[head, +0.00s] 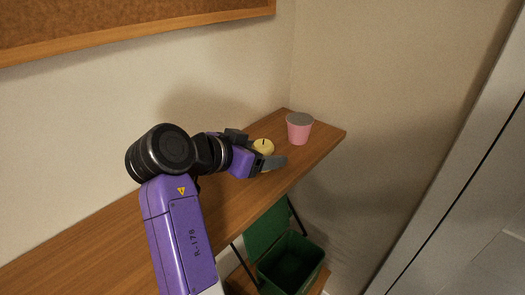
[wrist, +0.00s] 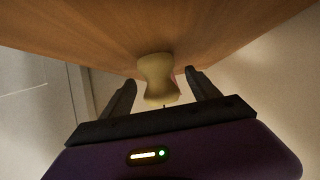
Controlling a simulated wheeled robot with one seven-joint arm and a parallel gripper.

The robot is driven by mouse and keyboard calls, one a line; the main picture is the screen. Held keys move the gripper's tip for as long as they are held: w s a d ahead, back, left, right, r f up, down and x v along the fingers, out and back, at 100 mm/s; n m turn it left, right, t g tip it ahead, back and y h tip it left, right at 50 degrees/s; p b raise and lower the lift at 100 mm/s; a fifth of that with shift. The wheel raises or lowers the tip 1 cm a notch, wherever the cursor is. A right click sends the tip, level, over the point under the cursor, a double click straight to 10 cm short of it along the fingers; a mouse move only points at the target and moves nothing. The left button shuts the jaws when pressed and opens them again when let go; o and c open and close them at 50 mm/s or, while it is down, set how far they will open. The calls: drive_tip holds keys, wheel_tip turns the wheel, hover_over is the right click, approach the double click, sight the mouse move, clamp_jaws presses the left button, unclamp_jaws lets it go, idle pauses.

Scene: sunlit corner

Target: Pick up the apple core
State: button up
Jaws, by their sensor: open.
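The apple core (head: 263,146) is pale yellow with a dark stem and stands on the wooden shelf (head: 225,208). In the wrist view the apple core (wrist: 157,78) shows its narrow waist and wider ends, and the shelf appears at the top. My gripper (head: 267,151) is open at the core, with a finger on either side. In the wrist view my gripper (wrist: 160,76) has its fingertips level with the core, with visible gaps on both sides. In the head view my gripper hides the core's lower part.
A pink cup (head: 299,131) with a grey top stands just beyond the core, near the shelf's far end. An open green bin (head: 291,264) is below the shelf. A wall runs along the shelf's back, with a cork board (head: 130,22) on it. The near part of the shelf is clear.

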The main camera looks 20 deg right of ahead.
drive_tip(key=shift+w+d+f, duration=0.1)
drive_tip(key=shift+d+f, duration=0.05)
drive_tip(key=c, duration=1.4)
